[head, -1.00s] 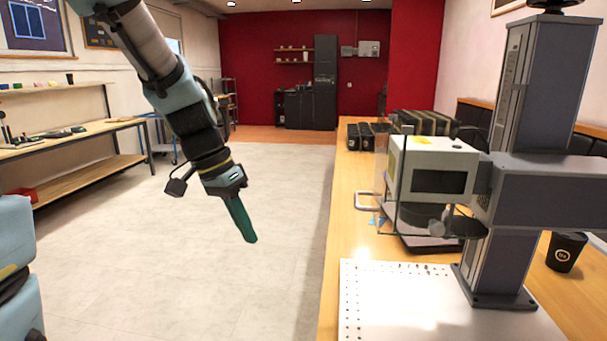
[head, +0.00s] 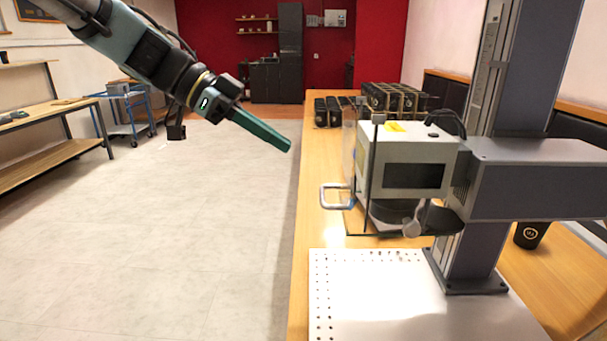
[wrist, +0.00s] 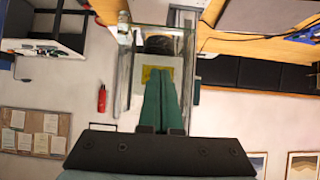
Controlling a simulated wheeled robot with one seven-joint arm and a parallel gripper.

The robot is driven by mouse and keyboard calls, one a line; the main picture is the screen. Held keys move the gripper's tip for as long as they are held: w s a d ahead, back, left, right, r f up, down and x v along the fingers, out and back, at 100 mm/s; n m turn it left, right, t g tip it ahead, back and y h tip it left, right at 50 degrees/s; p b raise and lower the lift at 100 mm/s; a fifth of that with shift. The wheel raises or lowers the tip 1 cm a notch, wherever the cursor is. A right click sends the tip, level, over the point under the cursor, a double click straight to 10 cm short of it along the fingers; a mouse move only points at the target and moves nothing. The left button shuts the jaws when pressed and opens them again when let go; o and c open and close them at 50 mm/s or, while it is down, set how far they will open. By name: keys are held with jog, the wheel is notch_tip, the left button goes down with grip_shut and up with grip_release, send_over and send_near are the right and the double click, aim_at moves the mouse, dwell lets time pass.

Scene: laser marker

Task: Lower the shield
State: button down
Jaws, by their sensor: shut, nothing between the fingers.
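The laser marker's head (head: 408,160) is a white box with a dark window, held on a grey column over the bench. The clear shield (head: 360,205) is raised around the head. A pale U-shaped handle (head: 337,196) sticks out from its left side. My gripper (head: 290,148) is shut and empty, with green fingers pointing right and slightly down. It is left of the handle and above it, apart from it. In the wrist view, my fingers (wrist: 166,85) point toward the head, with clear shield panels (wrist: 125,75) showing on both sides of them.
A white perforated plate (head: 400,300) lies on the wooden bench (head: 300,235) below the head. A black cup (head: 530,234) stands right of the column (head: 475,250). Dark boxes (head: 395,98) stand behind the head.

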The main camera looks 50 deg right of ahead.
jog(key=s+d+f+p, duration=0.2)
jog(key=s+d+f, duration=0.1)
jog(key=f, duration=0.4)
jog(key=shift+s+f, duration=0.15)
jog(key=shift+s, duration=0.65)
jog(key=shift+d+f, duration=0.1)
notch_tip(320, 180, down, 18)
jog(key=b, duration=1.9)
jog(key=shift+b, duration=0.35)
jog(key=shift+f, duration=0.1)
